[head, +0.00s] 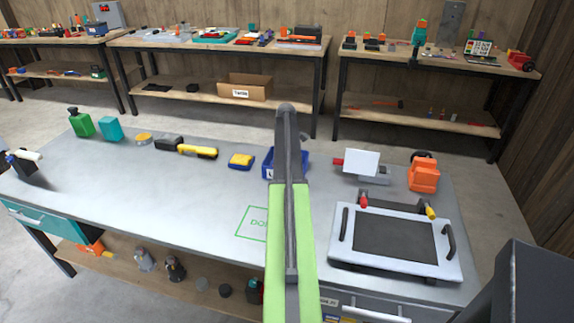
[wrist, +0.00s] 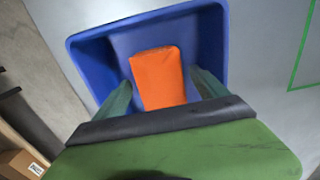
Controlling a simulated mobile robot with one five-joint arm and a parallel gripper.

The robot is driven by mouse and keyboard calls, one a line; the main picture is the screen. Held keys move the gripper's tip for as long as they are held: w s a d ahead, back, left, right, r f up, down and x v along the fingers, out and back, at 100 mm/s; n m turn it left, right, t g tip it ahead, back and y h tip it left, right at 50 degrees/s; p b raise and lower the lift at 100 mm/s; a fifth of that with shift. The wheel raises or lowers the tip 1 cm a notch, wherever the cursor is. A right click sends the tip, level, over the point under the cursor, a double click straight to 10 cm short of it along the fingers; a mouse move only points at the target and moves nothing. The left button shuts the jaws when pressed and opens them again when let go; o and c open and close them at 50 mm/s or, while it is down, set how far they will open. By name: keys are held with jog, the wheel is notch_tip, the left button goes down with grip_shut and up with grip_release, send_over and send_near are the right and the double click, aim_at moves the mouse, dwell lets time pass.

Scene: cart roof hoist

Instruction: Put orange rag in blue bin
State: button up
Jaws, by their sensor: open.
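The blue bin (wrist: 88,62) fills the upper middle of the wrist view. In the head view the blue bin (head: 267,164) stands on the grey bench, partly hidden behind my arm. The orange rag (wrist: 160,85), a folded block shape, shows inside the bin's walls in the wrist view; my arm hides it in the head view. My gripper (wrist: 162,80) is open over the bin, with one green finger on each side of the rag. I cannot tell whether the fingers touch it.
A yellow and blue item (head: 241,161) lies left of the bin. An orange block-like object (head: 424,175) and a white framed panel (head: 394,240) are on the right. A green outlined square (head: 251,223) marks clear bench in front. Side benches stand behind.

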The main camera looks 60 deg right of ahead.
jog(key=shift+r, duration=0.1)
notch_tip(320, 180, up, 12)
jog(key=p, duration=1.2)
jog(key=w+a, duration=0.4)
jog(key=a, duration=0.6)
jog(key=w+a+m, duration=0.1)
jog(key=w+a, duration=0.4)
jog(key=a, duration=0.6)
jog(key=w+a, duration=0.4)
jog(key=a, duration=0.6)
jog(key=s+a+m, duration=0.1)
jog(key=s+a, duration=0.1)
jog(key=a, duration=1.7)
jog(key=s+a+m, duration=0.1)
jog(key=s+a, duration=0.2)
jog(key=a, duration=1.6)
jog(key=shift+s+a+m, duration=0.25)
jog(key=shift+a+m, duration=0.05)
